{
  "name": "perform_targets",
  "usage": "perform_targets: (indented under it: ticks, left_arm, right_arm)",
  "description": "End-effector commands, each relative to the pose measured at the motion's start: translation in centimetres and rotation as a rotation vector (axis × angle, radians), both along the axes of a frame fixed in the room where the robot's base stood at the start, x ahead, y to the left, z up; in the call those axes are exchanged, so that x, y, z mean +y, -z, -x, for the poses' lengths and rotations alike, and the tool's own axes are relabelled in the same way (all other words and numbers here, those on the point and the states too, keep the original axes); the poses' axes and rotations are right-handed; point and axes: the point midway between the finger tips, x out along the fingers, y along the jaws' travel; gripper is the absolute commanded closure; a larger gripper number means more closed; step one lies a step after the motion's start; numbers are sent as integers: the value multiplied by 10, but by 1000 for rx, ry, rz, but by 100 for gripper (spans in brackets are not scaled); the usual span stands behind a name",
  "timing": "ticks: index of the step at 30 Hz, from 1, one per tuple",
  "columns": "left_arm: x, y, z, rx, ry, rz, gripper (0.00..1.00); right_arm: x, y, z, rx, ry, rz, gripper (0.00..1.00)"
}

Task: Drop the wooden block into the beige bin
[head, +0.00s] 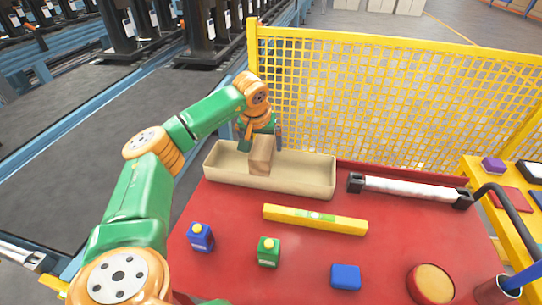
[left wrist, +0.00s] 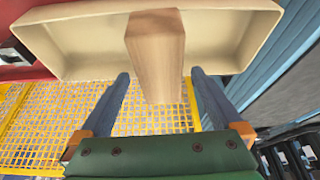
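The wooden block (head: 261,154) is at the middle of the long beige bin (head: 310,178), with its upper part above the rim; I cannot tell whether it touches the bin floor. My left gripper (head: 262,138) is just above and behind the block. In the left wrist view, the fingers of the left gripper (left wrist: 159,76) are spread, with gaps on both sides of the block (left wrist: 157,50). The beige bin (left wrist: 85,45) lies beyond the fingertips there. My right gripper is not in view.
The bin stands at the back left of a red table (head: 220,275), before a yellow mesh fence (head: 390,95).

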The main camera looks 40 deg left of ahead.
Motion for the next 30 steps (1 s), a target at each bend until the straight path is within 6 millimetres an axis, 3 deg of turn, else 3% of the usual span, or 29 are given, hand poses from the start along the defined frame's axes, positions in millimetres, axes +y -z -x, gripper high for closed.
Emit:
perform_targets:
  ticks: [6,16,30]
  left_arm:
    - [-1,-5,1,-3,1,1,0]
    - [-14,-61,22,-4,1,0,0]
    - [-14,-68,25,-1,0,0,0]
  right_arm:
    - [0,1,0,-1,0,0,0]
    - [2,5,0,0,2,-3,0]
    - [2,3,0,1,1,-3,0]
